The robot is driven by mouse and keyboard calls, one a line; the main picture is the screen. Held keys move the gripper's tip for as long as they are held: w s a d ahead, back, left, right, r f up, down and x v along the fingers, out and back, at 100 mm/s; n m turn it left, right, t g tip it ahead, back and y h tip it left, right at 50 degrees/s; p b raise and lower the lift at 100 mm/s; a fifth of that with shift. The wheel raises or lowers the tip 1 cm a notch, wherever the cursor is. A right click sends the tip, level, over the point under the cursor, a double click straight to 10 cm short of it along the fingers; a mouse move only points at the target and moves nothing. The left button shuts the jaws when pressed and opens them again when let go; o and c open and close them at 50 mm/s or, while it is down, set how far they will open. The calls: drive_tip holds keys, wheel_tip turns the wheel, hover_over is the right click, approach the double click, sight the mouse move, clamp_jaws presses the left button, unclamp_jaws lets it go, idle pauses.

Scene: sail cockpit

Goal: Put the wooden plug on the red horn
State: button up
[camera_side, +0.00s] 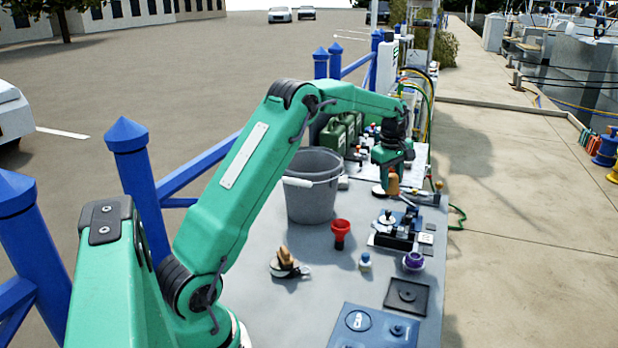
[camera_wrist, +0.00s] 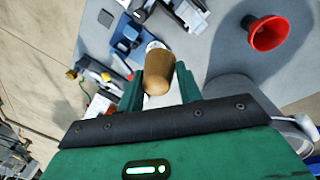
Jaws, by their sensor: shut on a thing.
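The wooden plug (camera_wrist: 158,76) is a rounded tan-brown piece between the two green fingers of my gripper (camera_wrist: 160,88) in the wrist view. In the side view my gripper (camera_side: 393,168) points down with the plug (camera_side: 393,185) held below it, above the far part of the grey table. My gripper is shut on the plug. The red horn (camera_side: 341,231) stands on the table, nearer the camera and to the left of the plug, its wide mouth up. It also shows at the upper right of the wrist view (camera_wrist: 268,33), apart from the plug.
A grey bucket (camera_side: 312,190) stands left of the horn. A black and blue device (camera_side: 396,232) sits right of it. A small wooden-topped item (camera_side: 287,262), a blue-capped piece (camera_side: 365,262), a purple piece (camera_side: 413,261) and a blue panel (camera_side: 370,328) are nearer the camera.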

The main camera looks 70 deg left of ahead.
sight(341, 223)
drive_tip(key=s+d+r, duration=0.3)
drive_tip(key=s+d, duration=0.3)
drive_tip(key=s, duration=0.2)
drive_tip(key=s+d+r+m, duration=0.1)
drive_tip(key=s+d+r, duration=0.1)
drive_tip(key=s+d, duration=0.4)
drive_tip(key=s, duration=0.2)
drive_tip(key=shift+s+d+r, duration=0.3)
drive_tip(key=shift+s+r, duration=0.1)
drive_tip(key=shift+a, duration=0.1)
drive_tip(key=a+f, duration=0.2)
drive_tip(key=a, duration=0.2)
drive_tip(key=a+f, duration=0.2)
drive_tip(key=a, duration=0.1)
drive_tip(key=a+f, duration=0.3)
drive_tip(key=a, duration=0.1)
drive_tip(key=shift+w+a, duration=0.25)
drive_tip(key=shift+a, duration=0.05)
drive_tip(key=shift+f, duration=2)
drive_tip(key=shift+f, duration=0.1)
drive_tip(key=o, duration=1)
